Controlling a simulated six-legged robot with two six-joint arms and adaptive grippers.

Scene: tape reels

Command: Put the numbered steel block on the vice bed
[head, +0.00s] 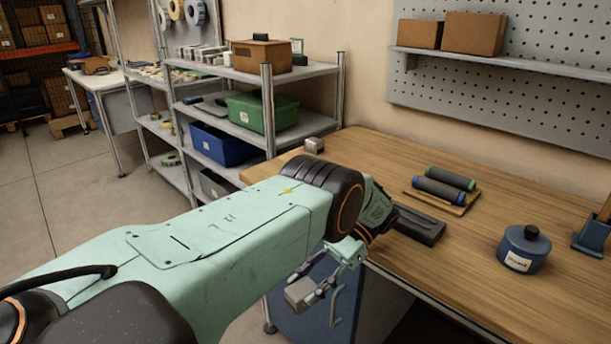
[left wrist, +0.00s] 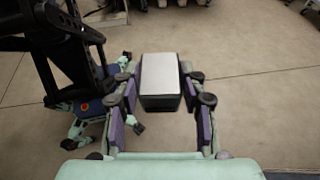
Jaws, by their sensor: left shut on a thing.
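My left gripper (head: 318,288) is shut on a grey steel block (head: 299,292) and holds it in the air in front of the workbench's near edge, below the top. In the left wrist view the block (left wrist: 160,80) sits between the two purple-padded fingers (left wrist: 160,100), its smooth top towards the camera. I can make out no number on it. A low dark grey piece (head: 420,226), perhaps the vice bed, lies on the wooden bench just beyond my left wrist, partly hidden by it. My right gripper is not in view.
On the workbench (head: 480,262) are a small pale block (head: 314,146) at the far corner, two dark rollers (head: 444,184) on a board, a blue lidded pot (head: 523,248) and a blue stand (head: 594,236). A shelf rack (head: 268,112) stands at the back left.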

